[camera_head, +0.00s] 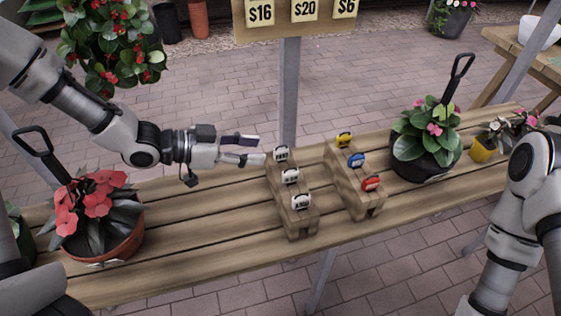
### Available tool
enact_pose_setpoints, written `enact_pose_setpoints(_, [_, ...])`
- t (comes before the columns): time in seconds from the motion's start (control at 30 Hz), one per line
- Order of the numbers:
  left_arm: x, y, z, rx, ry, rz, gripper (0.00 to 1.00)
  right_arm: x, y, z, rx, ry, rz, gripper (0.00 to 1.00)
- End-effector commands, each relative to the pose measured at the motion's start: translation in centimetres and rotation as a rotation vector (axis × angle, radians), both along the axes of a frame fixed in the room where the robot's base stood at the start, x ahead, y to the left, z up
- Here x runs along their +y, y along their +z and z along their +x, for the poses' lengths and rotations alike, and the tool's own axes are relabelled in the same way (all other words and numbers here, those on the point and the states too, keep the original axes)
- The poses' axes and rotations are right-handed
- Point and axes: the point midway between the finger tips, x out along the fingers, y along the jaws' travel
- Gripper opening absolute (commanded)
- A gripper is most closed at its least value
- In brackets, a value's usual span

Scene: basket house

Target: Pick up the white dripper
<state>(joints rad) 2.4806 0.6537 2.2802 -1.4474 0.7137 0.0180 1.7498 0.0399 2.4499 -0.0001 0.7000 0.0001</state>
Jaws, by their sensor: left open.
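Several small drippers stand on two wooden stepped racks. The left rack (298,222) carries three white pieces with dark marks: the back one (281,155), the middle one (291,176) and the front one (300,202). I cannot tell which of them is the white dripper. My left gripper (260,150) is open and empty, its fingers pointing right, just left of the back white piece in the picture. Whether it touches that piece is unclear. My right arm shows at the right edge, but its gripper is out of view.
The right rack (366,207) holds a yellow (344,139), a blue (356,160) and a red piece (370,183). Potted plants stand at the left (98,220) and right (427,140) of the slatted wooden table (215,235). A post (289,90) rises behind the left rack.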

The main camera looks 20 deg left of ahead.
Motion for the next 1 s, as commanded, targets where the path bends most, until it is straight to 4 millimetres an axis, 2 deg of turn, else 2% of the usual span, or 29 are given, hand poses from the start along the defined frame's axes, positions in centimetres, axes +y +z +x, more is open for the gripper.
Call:
enact_pose_setpoints(0.27, [-2.2, -1.1, 1.4, 0.001, -0.004, 0.005, 0.44, 0.0, -1.0, 0.0, 0.000, 0.000, 0.000, 0.40])
enact_pose_setpoints(0.5, [-5.0, -2.2, 3.5, 0.000, -0.003, 0.006, 0.44, 0.0, -1.9, 0.0, 0.000, 0.000, 0.000, 0.40])
enact_pose_setpoints(0.77, [-5.5, -2.2, 3.8, -0.001, 0.000, 0.001, 0.44, 0.0, -1.8, 0.0, 0.000, 0.000, 0.000, 0.40])
enact_pose_setpoints(0.8, [-5.5, -2.2, 3.8, 0.000, -0.001, 0.000, 0.40, 0.0, -1.8, 0.0, 0.000, 0.000, 0.000, 0.40])
enact_pose_setpoints(0.93, [-5.5, -2.2, 3.8, 0.000, -0.001, 0.000, 0.00, 0.0, -1.8, 0.0, 0.000, 0.000, 0.000, 0.40])
enact_pose_setpoints(1.0, [-5.5, -2.2, 3.8, 0.000, -0.001, 0.000, 0.00, 0.0, -1.8, 0.0, 0.000, 0.000, 0.000, 0.40])
